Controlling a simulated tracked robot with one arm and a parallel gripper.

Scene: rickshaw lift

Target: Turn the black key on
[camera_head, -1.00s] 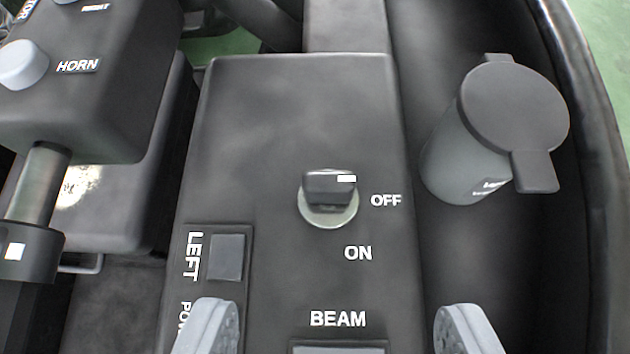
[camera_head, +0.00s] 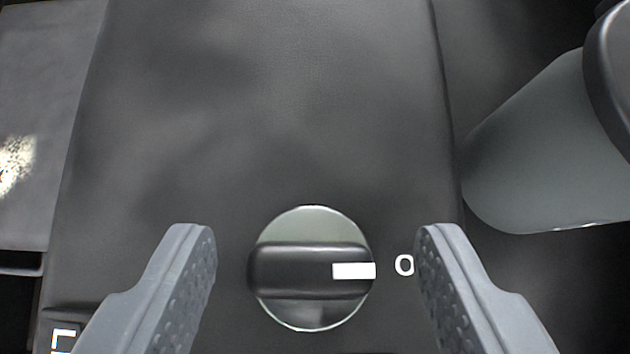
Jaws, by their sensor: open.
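The black key (camera_head: 290,270) is a dark bar on a round silver disc (camera_head: 312,222), set in a black panel (camera_head: 270,110). The bar lies level across the picture. Its white mark (camera_head: 353,271) is at the right end, on the side of the lettering, of which only an "O" (camera_head: 404,265) shows. My gripper (camera_head: 315,250) is open and empty. One grey finger is left of the key and the other right of it, both apart from it in the picture. The right finger hides the rest of the lettering. The ON label is not visible.
A grey container (camera_head: 550,150) with a dark lid (camera_head: 612,80) stands at the right, beside the panel. A letter of a label (camera_head: 63,340) shows at the lower left. The panel beyond the key is bare.

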